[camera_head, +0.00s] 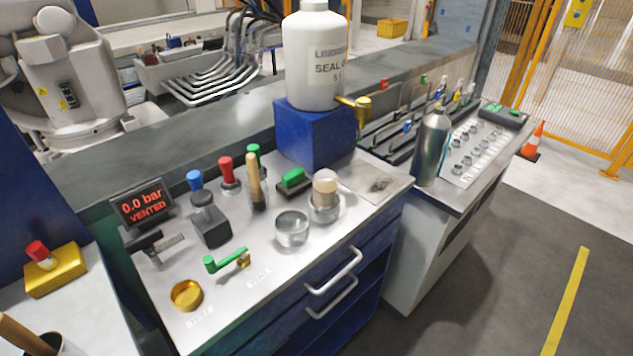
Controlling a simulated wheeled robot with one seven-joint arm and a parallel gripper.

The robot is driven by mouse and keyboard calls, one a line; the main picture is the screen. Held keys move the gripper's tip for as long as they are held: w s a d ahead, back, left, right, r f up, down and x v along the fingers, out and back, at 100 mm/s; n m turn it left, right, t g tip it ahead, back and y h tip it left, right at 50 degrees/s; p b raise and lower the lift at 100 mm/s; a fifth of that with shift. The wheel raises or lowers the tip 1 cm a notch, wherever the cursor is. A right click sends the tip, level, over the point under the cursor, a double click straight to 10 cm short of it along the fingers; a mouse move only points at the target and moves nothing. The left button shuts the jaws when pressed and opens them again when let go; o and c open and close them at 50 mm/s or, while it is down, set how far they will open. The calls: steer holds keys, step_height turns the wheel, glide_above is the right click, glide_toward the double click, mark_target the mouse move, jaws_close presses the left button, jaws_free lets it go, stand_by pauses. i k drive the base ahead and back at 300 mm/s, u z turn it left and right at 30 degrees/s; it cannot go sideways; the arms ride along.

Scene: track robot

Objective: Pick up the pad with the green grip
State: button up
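A low pad with a green grip (293,180) lies on the light worktop (165,260), in front of the blue block (315,135). A green crank-like handle (225,261) with a brass end lies nearer the front of the worktop. My gripper is not in view.
A big white bottle (317,60) stands on the blue block. Red (229,172) and blue (195,181) knobs stand left. A grey sheet (375,184) lies right.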

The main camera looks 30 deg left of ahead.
mark_target(294, 182)
steer(key=k, duration=0.6)
steer(key=u, duration=0.4)
steer(key=i, duration=1.3)
steer(key=u, duration=0.45)
